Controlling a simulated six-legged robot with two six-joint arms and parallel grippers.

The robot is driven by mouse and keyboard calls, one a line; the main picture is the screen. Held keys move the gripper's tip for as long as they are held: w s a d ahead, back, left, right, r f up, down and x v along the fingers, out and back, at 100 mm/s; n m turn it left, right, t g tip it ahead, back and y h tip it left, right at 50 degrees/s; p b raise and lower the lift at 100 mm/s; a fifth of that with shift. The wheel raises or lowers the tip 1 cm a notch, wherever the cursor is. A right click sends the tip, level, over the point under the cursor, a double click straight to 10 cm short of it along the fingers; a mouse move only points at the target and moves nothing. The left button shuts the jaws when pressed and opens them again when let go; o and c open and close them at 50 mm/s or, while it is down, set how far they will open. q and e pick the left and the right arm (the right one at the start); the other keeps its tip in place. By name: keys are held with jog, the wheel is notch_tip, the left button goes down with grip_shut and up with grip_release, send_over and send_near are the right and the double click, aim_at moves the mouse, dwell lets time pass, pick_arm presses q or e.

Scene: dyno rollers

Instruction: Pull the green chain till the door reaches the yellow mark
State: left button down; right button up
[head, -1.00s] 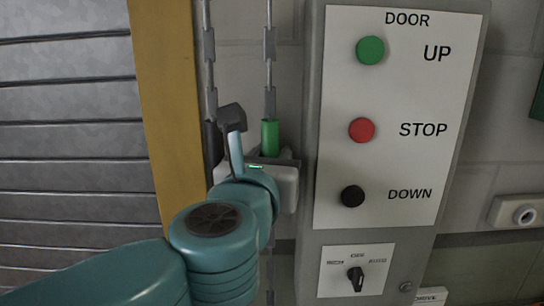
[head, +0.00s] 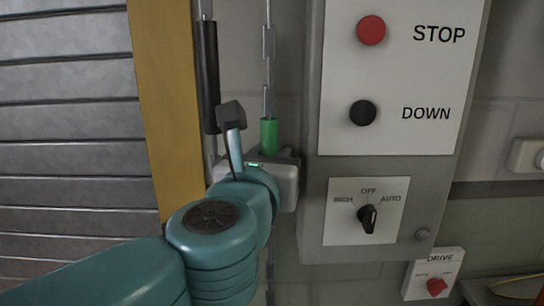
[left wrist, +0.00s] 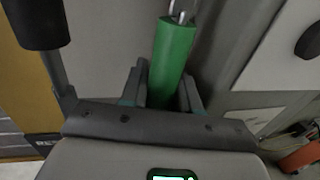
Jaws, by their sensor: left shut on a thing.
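The green chain sleeve (head: 268,133) hangs on the right-hand chain strand, beside the control box. In the left wrist view the green sleeve (left wrist: 172,60) stands between the fingers of my left gripper (left wrist: 166,92), which is shut on it. My left gripper (head: 268,156) hides the sleeve's lower end in the head view. A black sleeve (head: 209,75) hangs on the other strand, just left of the green one. The grey slatted door (head: 70,120) fills the left side, beside a yellow post (head: 165,110). I cannot make out a separate yellow mark. My right gripper is not in view.
The grey control box (head: 310,110) stands close to the right of the chain, with a red STOP button (head: 371,30), a black DOWN button (head: 362,113) and a selector knob (head: 367,216). A red DRIVE switch (head: 436,286) sits lower right.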

pick_arm(q)
jog(key=shift+f, duration=0.55)
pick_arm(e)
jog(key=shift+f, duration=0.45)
pick_arm(q)
jog(key=c, duration=0.9)
grip_release()
jog(key=b+v, duration=0.2)
jog(key=v, duration=1.4)
jog(key=shift+s+r, duration=0.1)
jog(key=shift+s, duration=0.05)
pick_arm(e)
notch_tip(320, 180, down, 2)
